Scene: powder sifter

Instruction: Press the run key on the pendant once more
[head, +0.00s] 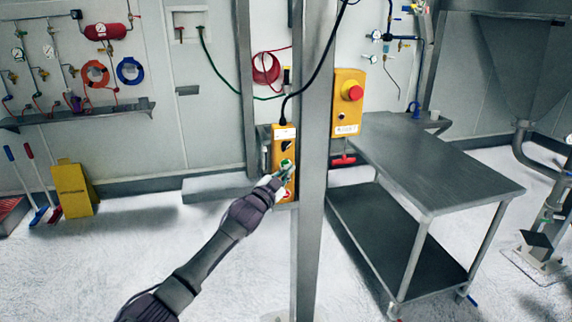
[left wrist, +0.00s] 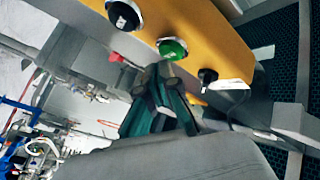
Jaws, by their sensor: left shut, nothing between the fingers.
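The yellow pendant (head: 284,133) hangs upright on a black cable, beside the left face of a steel post. In the left wrist view the pendant (left wrist: 222,42) crosses the top at a slant, with a green button (left wrist: 173,49) between a black button (left wrist: 123,15) and a small black switch (left wrist: 207,76). My left gripper (head: 284,168) is shut and empty at the lower half of the pendant, covering part of its face. In the left wrist view its closed fingertips (left wrist: 158,74) are right by the green button; I cannot tell whether they touch it. My right gripper is not in view.
The steel post (head: 312,150) stands close right of my left gripper. A yellow box with a red emergency button (head: 352,90) is beyond it. A steel cart (head: 435,165) stands to the right. The floor at left is mostly clear, with a yellow stand (head: 73,188) near the wall.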

